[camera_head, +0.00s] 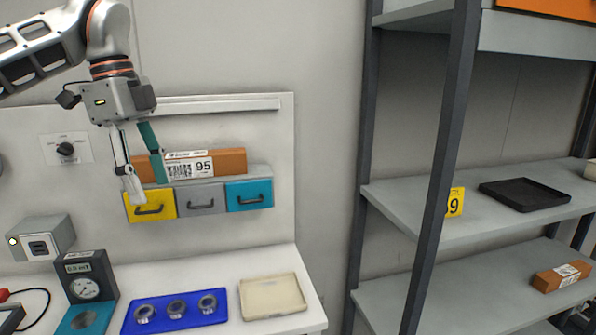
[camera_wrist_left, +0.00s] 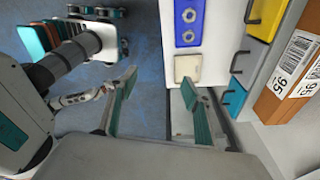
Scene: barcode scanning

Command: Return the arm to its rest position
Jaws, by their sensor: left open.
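My left gripper (camera_head: 147,187) is open and empty, hanging from the upper left in the head view. Its fingers point down in front of the brown box (camera_head: 225,161) with a white barcode label reading 95. The box lies on top of the drawer unit (camera_head: 200,200) with yellow, grey and blue drawers. In the left wrist view, the two finger pads (camera_wrist_left: 156,108) stand wide apart with nothing between them. The box also shows at the right edge of that view (camera_wrist_left: 272,98), outside the fingers.
The white bench holds a blue tray with ring parts (camera_head: 176,310), a cream tray (camera_head: 273,296) and a dial gauge (camera_head: 86,288). A grey shelf rack at right carries a black tray (camera_head: 524,194) and another brown box (camera_head: 561,277). Open floor (camera_wrist_left: 150,50) shows beside the bench.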

